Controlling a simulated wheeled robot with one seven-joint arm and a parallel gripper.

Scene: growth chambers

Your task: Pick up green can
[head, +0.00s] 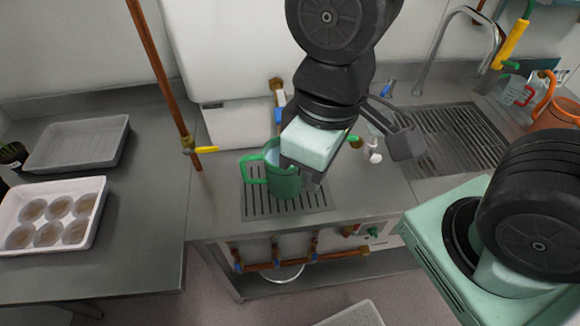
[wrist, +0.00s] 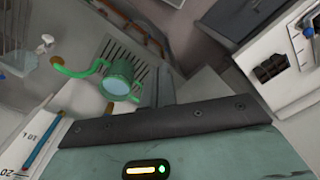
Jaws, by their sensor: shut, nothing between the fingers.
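The green can (head: 284,183) is a watering can standing upright on the slatted drain grate, with its handle loop to the left. My gripper (head: 312,180), with a pale mint housing, is in front of the can and hides its upper right part. The tip of the green spout shows to the right of the housing. In the wrist view the green can (wrist: 118,80) is upper left of centre, its round opening facing the camera. The fingers are shut and empty. Whether they touch the can is unclear.
The drain grate (head: 250,205) is set into the steel counter. A copper pipe with a yellow valve (head: 205,150) rises to its left. A sink (head: 455,135) with a tap is at right. A tray of round dishes (head: 90,190) and an empty tray (head: 112,128) lie on the left bench.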

